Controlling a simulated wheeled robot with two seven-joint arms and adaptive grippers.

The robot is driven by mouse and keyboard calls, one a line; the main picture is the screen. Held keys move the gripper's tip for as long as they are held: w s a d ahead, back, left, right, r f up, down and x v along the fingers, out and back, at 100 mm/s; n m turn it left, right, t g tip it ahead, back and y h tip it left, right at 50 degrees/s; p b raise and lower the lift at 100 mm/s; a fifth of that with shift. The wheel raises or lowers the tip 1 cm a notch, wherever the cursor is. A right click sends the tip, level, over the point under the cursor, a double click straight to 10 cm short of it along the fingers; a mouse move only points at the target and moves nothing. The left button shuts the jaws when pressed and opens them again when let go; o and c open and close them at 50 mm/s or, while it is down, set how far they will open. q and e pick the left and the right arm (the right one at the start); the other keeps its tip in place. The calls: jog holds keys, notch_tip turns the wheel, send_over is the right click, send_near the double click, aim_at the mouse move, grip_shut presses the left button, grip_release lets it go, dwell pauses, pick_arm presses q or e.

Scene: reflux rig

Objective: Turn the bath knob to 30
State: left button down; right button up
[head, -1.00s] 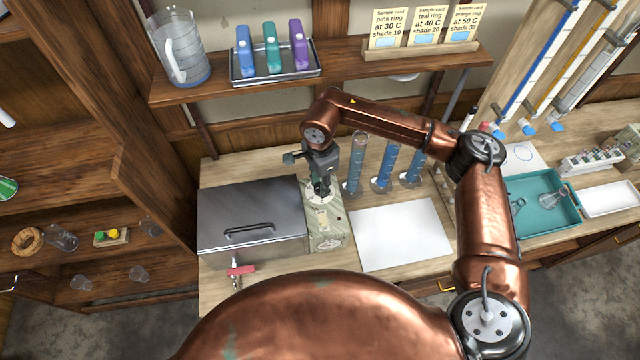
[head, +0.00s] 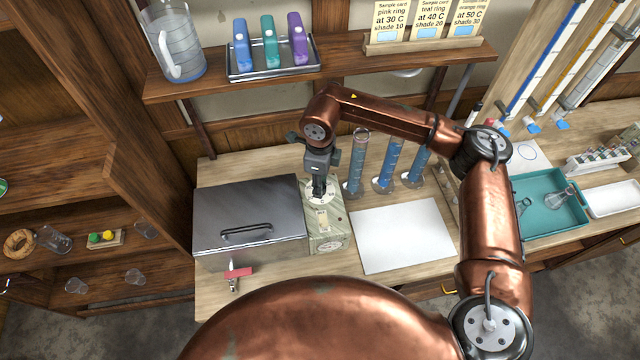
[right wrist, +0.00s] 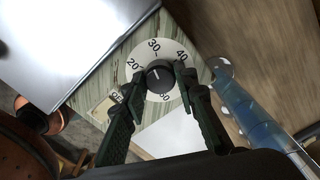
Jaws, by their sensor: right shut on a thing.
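The bath knob (right wrist: 160,77) is a dark round knob on a pale dial marked 20, 30, 40 and more, on top of a green-streaked control panel (head: 327,236) beside the steel bath (head: 245,212). My right gripper (right wrist: 158,79) is shut on the knob from above, one finger on each side; it also shows in the head view (head: 319,188). A small white mark on the knob appears to point up and slightly left, close to the 30 numeral; its exact angle is hard to read. My left gripper is not in view.
Several blue measuring cylinders (head: 389,165) stand close to the right of the panel. A white mat (head: 403,235) lies in front of them. A teal tray (head: 548,238) holds glassware farther right. A shelf (head: 345,70) runs above the bench.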

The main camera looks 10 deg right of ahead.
jog(key=shift+m, duration=1)
jog(key=o, duration=1.1)
jog(key=shift+o, duration=0.2)
jog(key=shift+r, duration=0.1)
notch_tip(320, 180, up, 12)
